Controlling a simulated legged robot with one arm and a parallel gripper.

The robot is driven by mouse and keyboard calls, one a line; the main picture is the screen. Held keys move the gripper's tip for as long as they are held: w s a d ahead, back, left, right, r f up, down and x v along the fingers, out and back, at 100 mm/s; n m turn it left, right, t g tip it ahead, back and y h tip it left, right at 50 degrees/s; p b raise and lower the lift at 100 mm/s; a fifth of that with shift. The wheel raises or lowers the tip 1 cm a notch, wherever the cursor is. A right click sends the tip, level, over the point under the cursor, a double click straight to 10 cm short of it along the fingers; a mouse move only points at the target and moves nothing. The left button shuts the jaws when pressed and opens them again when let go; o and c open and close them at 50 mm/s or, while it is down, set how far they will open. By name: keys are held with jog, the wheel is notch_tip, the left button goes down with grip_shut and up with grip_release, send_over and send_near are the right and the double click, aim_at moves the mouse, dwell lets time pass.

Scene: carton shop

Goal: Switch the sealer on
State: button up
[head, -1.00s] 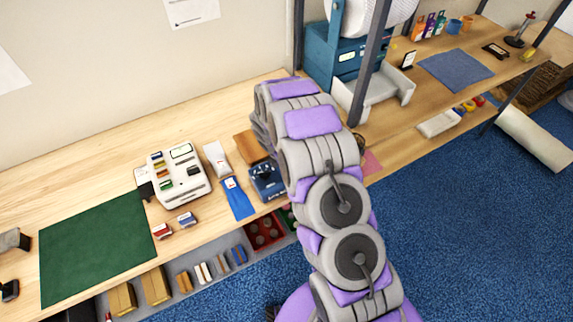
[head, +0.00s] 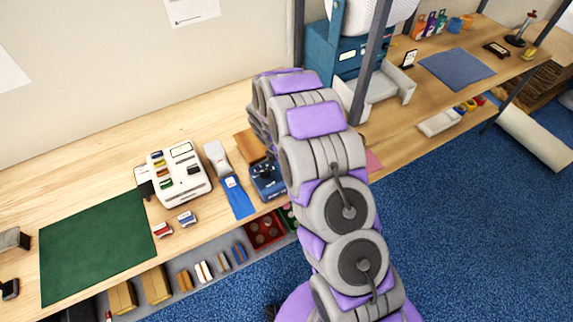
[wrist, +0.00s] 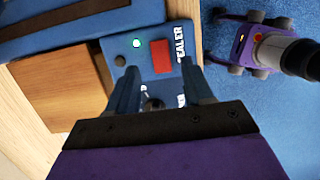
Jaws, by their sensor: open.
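The sealer's blue panel (wrist: 177,36), lettered SEALER, lies under my gripper in the wrist view. It carries a red rectangular switch (wrist: 161,62), a glowing green lamp (wrist: 137,43) and a small dark round part (wrist: 120,61). My gripper (wrist: 162,88) is open and empty, its two blue fingers apart over the panel, with the red switch just beyond and between their tips. A dark round knob-like part (wrist: 153,104) shows between the fingers, partly hidden. Contact with the panel cannot be told. In the head view my arm hides the gripper.
A brown board (wrist: 62,85) lies left of the panel; a blue body with a dark strip (wrist: 65,22) lies above. In the head view a blue unit (head: 266,182), a white machine (head: 180,175) and a green mat (head: 95,245) are on the bench. Blue floor lies in front.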

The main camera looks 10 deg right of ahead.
jog(key=w+v, duration=0.1)
jog(key=v, duration=1.3)
jog(key=shift+s+r, duration=0.2)
jog(key=shift+s, duration=0.25)
jog(key=shift+a, duration=0.15)
jog(key=s+d+r+m+g+b, duration=0.1)
jog(key=s+d+r+m+b, duration=0.1)
jog(key=s+m, duration=0.35)
jog(key=s+d+r+m+y+b, duration=0.1)
jog(key=s+d+r+m+b, duration=0.15)
jog(key=s, duration=0.55)
jog(key=s+d+r+m+g+b, duration=0.1)
jog(key=s+r+m+b, duration=0.15)
jog(key=s, duration=0.45)
jog(key=s+f+m+y+b, duration=0.1)
jog(key=s+m+b, duration=0.3)
jog(key=s+m, duration=0.7)
jog(key=s+f, duration=0.1)
jog(key=s, duration=0.7)
jog(key=shift+s+d+f+g+y, duration=0.3)
jog(key=shift+s+d, duration=0.1)
